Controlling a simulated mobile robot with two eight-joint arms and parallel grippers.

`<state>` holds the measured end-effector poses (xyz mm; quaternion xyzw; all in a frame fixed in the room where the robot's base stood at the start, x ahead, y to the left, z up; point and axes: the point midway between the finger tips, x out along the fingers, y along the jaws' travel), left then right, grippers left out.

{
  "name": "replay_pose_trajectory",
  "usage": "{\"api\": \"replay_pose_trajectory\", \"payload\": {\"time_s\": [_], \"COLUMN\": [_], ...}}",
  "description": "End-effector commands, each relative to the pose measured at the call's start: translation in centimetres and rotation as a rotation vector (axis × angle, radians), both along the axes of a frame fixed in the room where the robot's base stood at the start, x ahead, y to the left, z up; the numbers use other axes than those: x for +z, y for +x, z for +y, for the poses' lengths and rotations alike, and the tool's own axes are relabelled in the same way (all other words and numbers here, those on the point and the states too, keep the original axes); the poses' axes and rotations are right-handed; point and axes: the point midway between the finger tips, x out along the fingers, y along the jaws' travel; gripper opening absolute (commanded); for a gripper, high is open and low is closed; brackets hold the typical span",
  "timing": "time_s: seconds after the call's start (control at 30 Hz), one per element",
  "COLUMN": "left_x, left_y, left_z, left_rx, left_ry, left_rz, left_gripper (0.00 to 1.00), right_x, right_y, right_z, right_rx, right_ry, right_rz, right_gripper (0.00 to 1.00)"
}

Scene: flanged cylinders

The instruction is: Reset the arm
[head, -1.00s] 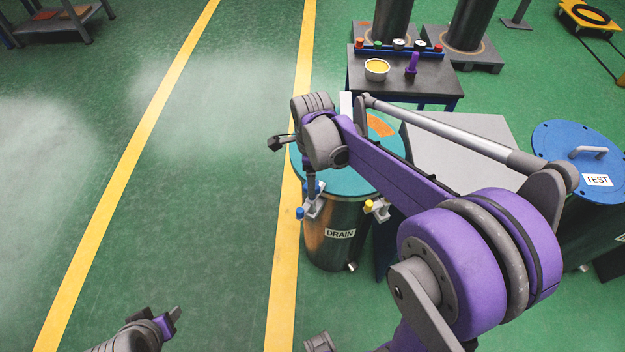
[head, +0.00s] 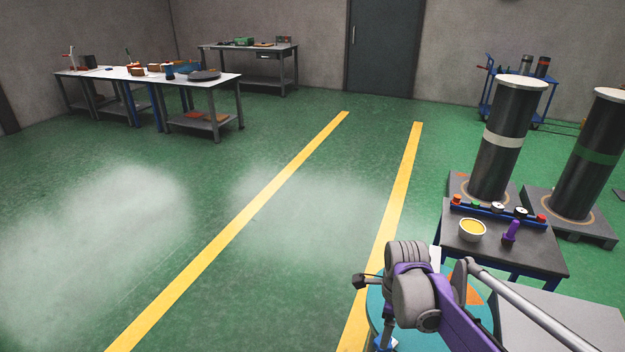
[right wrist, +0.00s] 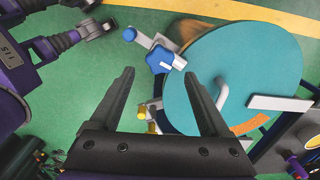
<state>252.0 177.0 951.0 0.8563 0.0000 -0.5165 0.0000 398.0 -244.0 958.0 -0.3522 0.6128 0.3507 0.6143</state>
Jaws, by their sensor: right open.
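My right arm enters the head view from the lower right, its wrist over the teal-lidded drum (head: 376,310); its fingers are not clear there. In the right wrist view my right gripper (right wrist: 160,78) is open and empty, with two dark fingers apart. The drum's teal lid (right wrist: 225,75) with a pale curved handle lies beyond and right of the fingers. A clamp with a blue star knob (right wrist: 160,60) is at the lid's edge. What looks like my left gripper (right wrist: 95,28) is at the upper left of the right wrist view; its jaws are unclear. It is outside the head view.
A small dark table (head: 545,258) with a yellow-filled bowl (head: 472,230) and a purple object (head: 511,233) stands beyond my right arm. Tall flanged cylinders (head: 497,155) stand behind it on pallets. Workbenches (head: 150,76) line the back left. The green floor between is clear.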

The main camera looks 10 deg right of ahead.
Motion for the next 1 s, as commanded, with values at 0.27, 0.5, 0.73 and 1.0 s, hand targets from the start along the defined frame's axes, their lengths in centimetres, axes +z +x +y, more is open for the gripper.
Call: {"api": "replay_pose_trajectory", "payload": {"time_s": [0.27, 0.5, 0.73, 1.0], "left_x": [0.0, 0.0, 0.0, 0.0], "left_y": [0.0, 0.0, 0.0, 0.0], "left_z": [0.0, 0.0, 0.0, 0.0], "left_rx": [0.000, 0.000, 0.000, 0.000], "left_ry": [0.000, 0.000, 0.000, 0.000], "left_rz": [0.000, 0.000, 0.000, 0.000], "left_gripper": [0.50, 0.50, 0.50, 0.50], "right_x": [1.4, 1.3, 0.0, -0.7], "right_y": [-4.1, -9.6, -13.4, -14.6], "right_z": [2.3, 4.8, 6.3, 6.7], "right_rx": [0.526, 1.267, 1.831, 2.053], "right_ry": [-0.046, -0.206, -0.410, -0.513], "right_rz": [-0.114, -0.242, -0.290, -0.289], "right_gripper": [0.80, 0.80, 0.80, 0.80]}}
